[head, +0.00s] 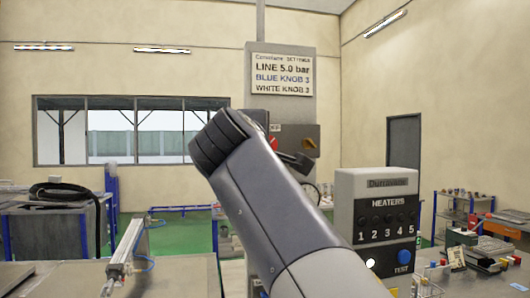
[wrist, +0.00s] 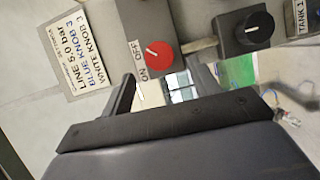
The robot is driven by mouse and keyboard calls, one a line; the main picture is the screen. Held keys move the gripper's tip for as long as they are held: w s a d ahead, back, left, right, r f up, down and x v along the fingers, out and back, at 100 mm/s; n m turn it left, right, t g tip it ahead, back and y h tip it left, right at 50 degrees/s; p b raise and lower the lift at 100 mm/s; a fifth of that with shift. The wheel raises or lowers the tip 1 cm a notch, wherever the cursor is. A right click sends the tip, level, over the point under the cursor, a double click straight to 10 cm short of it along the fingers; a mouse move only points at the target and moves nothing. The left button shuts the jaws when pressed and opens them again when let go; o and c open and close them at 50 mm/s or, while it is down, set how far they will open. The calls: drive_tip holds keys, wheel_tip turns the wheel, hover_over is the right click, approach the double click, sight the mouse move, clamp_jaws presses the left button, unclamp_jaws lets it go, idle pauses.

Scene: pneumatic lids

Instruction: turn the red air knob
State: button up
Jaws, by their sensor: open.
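The red air knob (wrist: 158,54) shows clearly in the wrist view, a round red dial with a pale pointer mark on a grey box, beside an ON/OFF label (wrist: 143,60). In the head view my arm hides most of it; a small red patch (head: 273,143) shows under a white label. My gripper (wrist: 192,92) is open and empty, at the lower middle of the wrist view, apart from the knob. In the head view its dark end (head: 297,160) shows beyond my arm, in front of the wall panel.
A black knob (wrist: 254,28) on its own box sits near the red one, by a TANK 1 label (wrist: 302,17). A settings sign (wrist: 75,50) is on the other side. A heaters box (head: 376,186) stands right of my arm. A pneumatic cylinder (head: 124,254) lies on the bench at left.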

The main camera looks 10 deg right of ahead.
drive_tip(key=shift+b+v, duration=0.5)
drive_tip(key=shift+v, duration=2.2)
drive_tip(key=p+x, duration=0.3)
drive_tip(key=x, duration=0.7)
drive_tip(key=shift+w+d, duration=0.15)
drive_tip(key=shift+w, duration=0.25)
drive_tip(key=shift+w+d, duration=0.1)
drive_tip(key=shift+w, duration=0.1)
drive_tip(key=n+t+y+b, duration=0.1)
drive_tip(key=n+t+y, duration=0.1)
drive_tip(key=n, duration=0.5)
drive_tip(key=s+n+t+y+b, duration=0.1)
drive_tip(key=n+t+y, duration=0.1)
drive_tip(key=n, duration=0.6)
drive_tip(key=f+n+t+y+b, duration=0.1)
drive_tip(key=n+y, duration=0.2)
drive_tip(key=n, duration=0.4)
drive_tip(key=shift+s+d+n+t+b, duration=0.2)
drive_tip(key=shift+s+n+t+b, duration=0.1)
drive_tip(key=shift+t+b, duration=0.1)
